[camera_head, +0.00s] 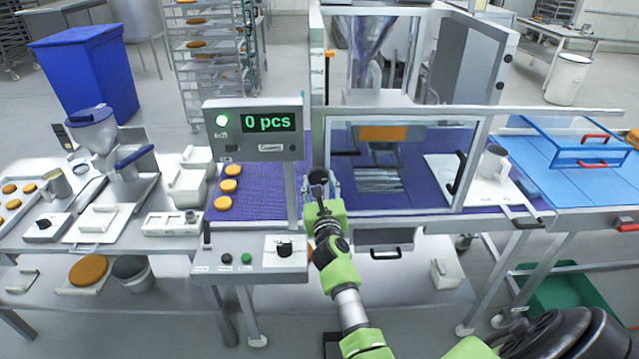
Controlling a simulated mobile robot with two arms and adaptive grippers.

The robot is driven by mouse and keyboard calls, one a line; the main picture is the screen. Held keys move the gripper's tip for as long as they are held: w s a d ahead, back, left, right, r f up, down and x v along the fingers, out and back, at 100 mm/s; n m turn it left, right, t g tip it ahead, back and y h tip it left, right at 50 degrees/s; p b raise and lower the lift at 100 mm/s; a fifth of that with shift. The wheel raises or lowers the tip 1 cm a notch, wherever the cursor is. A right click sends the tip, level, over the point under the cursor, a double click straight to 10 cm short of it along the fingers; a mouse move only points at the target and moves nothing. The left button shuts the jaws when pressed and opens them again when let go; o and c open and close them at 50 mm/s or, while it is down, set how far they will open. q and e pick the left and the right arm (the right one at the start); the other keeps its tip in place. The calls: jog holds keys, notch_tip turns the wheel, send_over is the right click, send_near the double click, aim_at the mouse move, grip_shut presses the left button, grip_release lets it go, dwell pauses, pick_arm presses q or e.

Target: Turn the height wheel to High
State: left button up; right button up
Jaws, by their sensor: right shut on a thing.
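My right gripper (319,182) is at the front left corner of the machine's clear guard, at the foot of the grey upright post. It is shut on a small dark part there, which is the height wheel (333,181) as far as I can tell; the gripper hides most of it. An orange pointer (329,53) sits near the top of a narrow scale (318,75) on the post. The scale's marks are too small to read. My left gripper is not in view.
The control box (253,146) shows a green light and "0 pcs". Below it is a panel with buttons and a black knob (284,248). Orange rounds (229,185) lie on the purple belt (262,190). The guard (395,205) stands close right of my gripper.

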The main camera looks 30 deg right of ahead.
dwell(0.3)
jog(key=o, duration=1.1)
jog(key=v, duration=1.2)
jog(key=shift+f, duration=0.15)
